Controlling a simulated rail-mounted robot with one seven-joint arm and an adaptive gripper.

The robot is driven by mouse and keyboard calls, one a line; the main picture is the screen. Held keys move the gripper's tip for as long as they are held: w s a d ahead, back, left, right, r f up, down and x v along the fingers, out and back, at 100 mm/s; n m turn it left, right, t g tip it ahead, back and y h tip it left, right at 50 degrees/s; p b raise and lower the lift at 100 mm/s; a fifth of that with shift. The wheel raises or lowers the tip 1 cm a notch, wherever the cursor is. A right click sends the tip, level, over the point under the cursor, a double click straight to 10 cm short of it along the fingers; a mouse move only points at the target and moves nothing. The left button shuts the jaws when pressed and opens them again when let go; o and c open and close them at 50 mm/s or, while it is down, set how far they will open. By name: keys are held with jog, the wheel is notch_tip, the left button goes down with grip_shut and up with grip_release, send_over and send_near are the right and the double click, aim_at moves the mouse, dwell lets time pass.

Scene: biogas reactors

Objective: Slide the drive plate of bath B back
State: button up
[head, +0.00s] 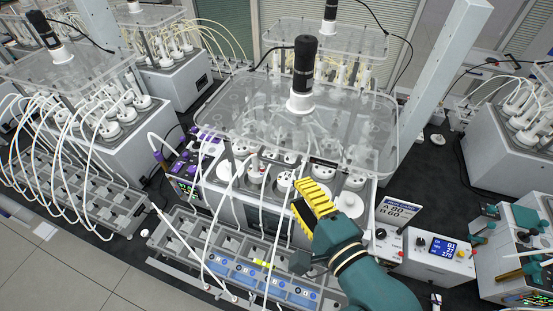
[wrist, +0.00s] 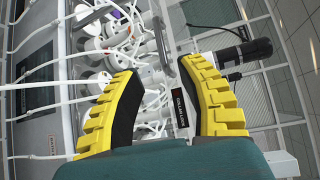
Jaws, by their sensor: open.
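The clear drive plate (head: 225,112) lies over the middle bath, with an upright black motor (head: 305,65) on top. I cannot read a bath letter on it. The white and grey bath body (head: 235,205) with several white-capped bottles (head: 284,180) stands under the plate. My gripper (head: 312,190) is in front of the bath, just below the plate's front edge. In the wrist view my gripper (wrist: 168,75) has its two yellow, black-padded fingers spread apart with nothing held. A grey bar-like handle (wrist: 160,42) shows beyond the fingertips, and the black motor (wrist: 240,55) lies to the right.
White tubes run from the bottles to a grey tray (head: 190,228) with blue front cells. Another bath (head: 75,75) is at left.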

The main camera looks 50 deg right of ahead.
aim_at(276, 162)
jog(key=p+x, duration=0.1)
jog(key=x, duration=1)
jog(key=shift+a+p, duration=0.1)
jog(key=shift+p, duration=0.3)
jog(key=shift+o, duration=0.2)
grip_shut()
